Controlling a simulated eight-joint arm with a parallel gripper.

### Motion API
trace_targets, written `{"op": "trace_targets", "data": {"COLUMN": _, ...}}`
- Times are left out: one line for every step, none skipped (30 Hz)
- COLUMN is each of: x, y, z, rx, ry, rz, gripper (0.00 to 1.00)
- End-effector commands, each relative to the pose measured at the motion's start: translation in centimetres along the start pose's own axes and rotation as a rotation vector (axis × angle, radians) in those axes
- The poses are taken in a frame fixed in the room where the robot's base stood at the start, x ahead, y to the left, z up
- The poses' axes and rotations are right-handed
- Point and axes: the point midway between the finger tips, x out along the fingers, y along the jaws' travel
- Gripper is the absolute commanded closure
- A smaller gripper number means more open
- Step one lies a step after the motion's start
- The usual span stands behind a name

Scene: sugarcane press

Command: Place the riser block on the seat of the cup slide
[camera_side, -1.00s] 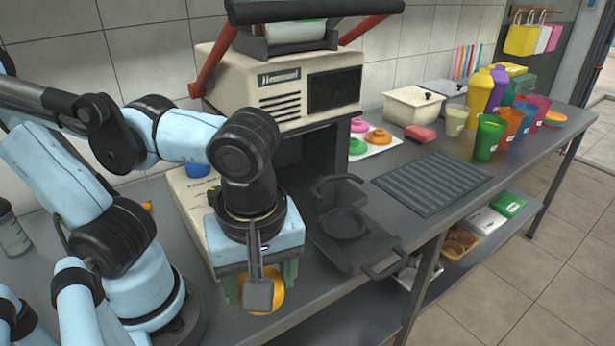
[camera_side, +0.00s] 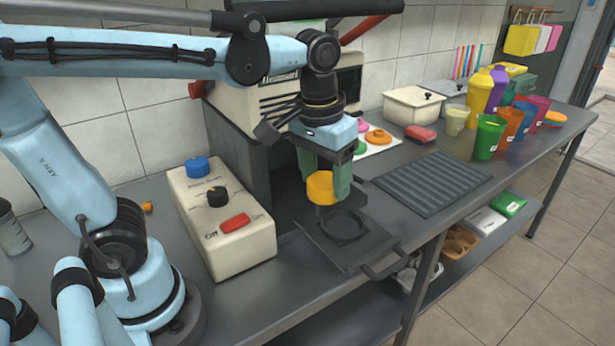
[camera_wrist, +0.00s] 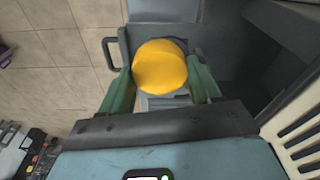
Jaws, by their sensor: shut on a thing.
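The orange-yellow riser block (camera_side: 320,187) is a short round piece held between the green fingers of my gripper (camera_side: 328,190). My gripper is shut on it, and it hangs above the cup slide. The cup slide (camera_side: 372,255) is a dark grey tray with a front handle, pulled out from the press. Its round ring seat (camera_side: 344,226) shows just below and slightly right of the block in the side view. In the wrist view the block (camera_wrist: 160,66) sits between the fingers (camera_wrist: 160,85) and hides the seat; part of the slide and its handle (camera_wrist: 108,53) show.
The cream press (camera_side: 335,80) stands behind the slide. A control box (camera_side: 228,228) with a blue knob and red switch stands to the left. A ribbed drain mat (camera_side: 432,184) lies to the right, with several coloured cups (camera_side: 490,137) farther back.

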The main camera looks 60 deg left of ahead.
Motion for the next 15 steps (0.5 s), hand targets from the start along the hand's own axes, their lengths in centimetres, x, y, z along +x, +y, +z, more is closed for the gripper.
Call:
{"op": "trace_targets", "data": {"x": 0.0, "y": -0.7, "z": -0.8, "rx": 0.032, "ry": 0.000, "rz": 0.005, "gripper": 0.73}}
{"op": "trace_targets", "data": {"x": 0.0, "y": -1.0, "z": -1.2, "rx": 0.057, "ry": 0.000, "rz": 0.008, "gripper": 0.73}}
{"op": "trace_targets", "data": {"x": 0.0, "y": -1.4, "z": -1.6, "rx": 0.087, "ry": 0.000, "rz": 0.011, "gripper": 0.73}}
{"op": "trace_targets", "data": {"x": 0.0, "y": -1.7, "z": -1.9, "rx": 0.107, "ry": 0.000, "rz": 0.014, "gripper": 0.73}}
{"op": "trace_targets", "data": {"x": 0.0, "y": -2.0, "z": -2.2, "rx": 0.125, "ry": 0.000, "rz": 0.016, "gripper": 0.73}}
{"op": "trace_targets", "data": {"x": 0.1, "y": -2.2, "z": -2.4, "rx": 0.147, "ry": 0.000, "rz": 0.018, "gripper": 0.73}}
{"op": "trace_targets", "data": {"x": 0.1, "y": -2.4, "z": -2.6, "rx": 0.160, "ry": 0.000, "rz": 0.020, "gripper": 0.73}}
{"op": "trace_targets", "data": {"x": 0.1, "y": -2.5, "z": -2.8, "rx": 0.172, "ry": 0.000, "rz": 0.022, "gripper": 0.73}}
{"op": "trace_targets", "data": {"x": 0.1, "y": -2.6, "z": -2.9, "rx": 0.184, "ry": 0.000, "rz": 0.023, "gripper": 0.73}}
{"op": "trace_targets", "data": {"x": 0.1, "y": -2.6, "z": -3.0, "rx": 0.191, "ry": 0.000, "rz": 0.024, "gripper": 0.73}}
{"op": "trace_targets", "data": {"x": 0.1, "y": -2.5, "z": -3.0, "rx": 0.196, "ry": 0.000, "rz": 0.025, "gripper": 0.73}}
{"op": "trace_targets", "data": {"x": 0.1, "y": -2.2, "z": -3.0, "rx": 0.199, "ry": -0.001, "rz": 0.025, "gripper": 0.73}}
{"op": "trace_targets", "data": {"x": 0.1, "y": -1.8, "z": -2.9, "rx": 0.198, "ry": -0.001, "rz": 0.025, "gripper": 0.73}}
{"op": "trace_targets", "data": {"x": 0.1, "y": -1.3, "z": -2.8, "rx": 0.196, "ry": -0.002, "rz": 0.024, "gripper": 0.73}}
{"op": "trace_targets", "data": {"x": 0.1, "y": -0.5, "z": -2.5, "rx": 0.190, "ry": -0.002, "rz": 0.023, "gripper": 0.73}}
